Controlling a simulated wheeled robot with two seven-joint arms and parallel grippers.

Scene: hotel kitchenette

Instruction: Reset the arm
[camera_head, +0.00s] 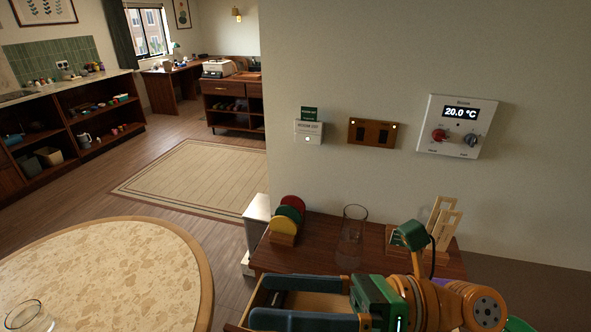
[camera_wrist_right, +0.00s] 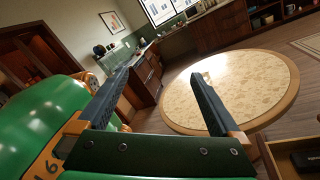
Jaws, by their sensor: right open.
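My right arm (camera_head: 440,300) comes in from the lower right of the head view, with orange and green links. Its green gripper (camera_head: 268,300) points left over an open drawer. The two dark fingers are apart, with nothing between them. In the right wrist view the same gripper (camera_wrist_right: 160,78) is open and empty, its fingers spread toward the round table. My left gripper is in neither view.
A wooden cabinet (camera_head: 323,240) against the wall bears a glass (camera_head: 352,225), coloured discs (camera_head: 287,217) in a holder and a wooden stand (camera_head: 441,221). Its open drawer (camera_head: 325,301) lies beneath my right gripper. A round table (camera_head: 110,275) with a glass bowl (camera_head: 30,317) stands left.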

